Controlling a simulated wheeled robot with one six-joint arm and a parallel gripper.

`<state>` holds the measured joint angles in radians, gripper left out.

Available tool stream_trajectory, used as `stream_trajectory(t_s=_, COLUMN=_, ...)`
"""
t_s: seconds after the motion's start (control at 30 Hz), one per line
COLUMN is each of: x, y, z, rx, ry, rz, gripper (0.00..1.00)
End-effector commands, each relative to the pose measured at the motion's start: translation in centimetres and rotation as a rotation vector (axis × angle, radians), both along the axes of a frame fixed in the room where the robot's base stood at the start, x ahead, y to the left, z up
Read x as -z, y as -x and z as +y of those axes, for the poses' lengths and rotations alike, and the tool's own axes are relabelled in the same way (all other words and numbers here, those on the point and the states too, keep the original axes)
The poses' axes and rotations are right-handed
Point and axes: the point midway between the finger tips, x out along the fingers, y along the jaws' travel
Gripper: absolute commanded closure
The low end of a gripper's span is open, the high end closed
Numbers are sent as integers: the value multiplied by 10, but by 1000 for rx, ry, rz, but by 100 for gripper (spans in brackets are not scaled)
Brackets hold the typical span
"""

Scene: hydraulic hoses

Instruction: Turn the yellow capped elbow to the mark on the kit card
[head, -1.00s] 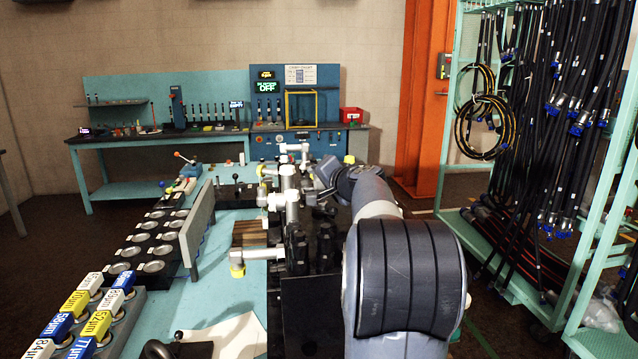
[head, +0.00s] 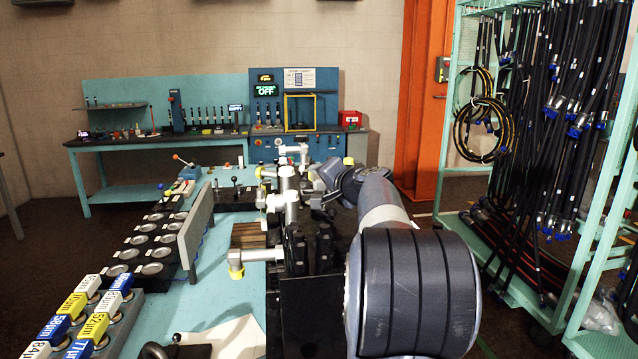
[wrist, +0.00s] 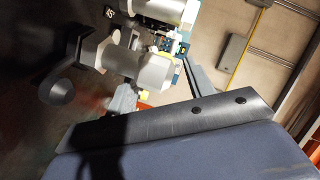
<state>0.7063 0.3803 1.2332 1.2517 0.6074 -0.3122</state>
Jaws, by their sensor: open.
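A silver elbow with a yellow cap (head: 236,272) juts left from the block on the bench in the head view. Other yellow-capped fittings (head: 260,196) stand farther back around a silver upright (head: 290,190); I cannot tell which elbow is meant. My gripper (head: 316,192) is open beside these farther fittings, at the end of my arm, partly hidden by my wrist. In the wrist view silver fittings (wrist: 140,66) fill the upper left, and nothing shows held. A cream sheet (head: 235,338), perhaps the kit card, lies at the near edge; no mark is readable.
Labelled blue, white and yellow blocks (head: 75,325) stand at the left. A grey upright panel (head: 196,232) borders a row of round dishes. A hose rack (head: 600,200) stands at the right. The teal bench top (head: 215,290) has bare room left of the fittings.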

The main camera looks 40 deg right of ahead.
Motion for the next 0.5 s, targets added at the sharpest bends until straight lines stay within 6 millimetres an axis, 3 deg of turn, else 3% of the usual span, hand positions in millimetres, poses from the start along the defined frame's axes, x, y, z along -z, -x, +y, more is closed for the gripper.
stream_trajectory(t_s=0.2, x=-7, y=43, z=5, rx=2, ry=3, rz=-1, gripper=50)
stream_trajectory(t_s=0.5, x=-15, y=78, z=10, rx=-1, ry=1, rz=1, gripper=50)
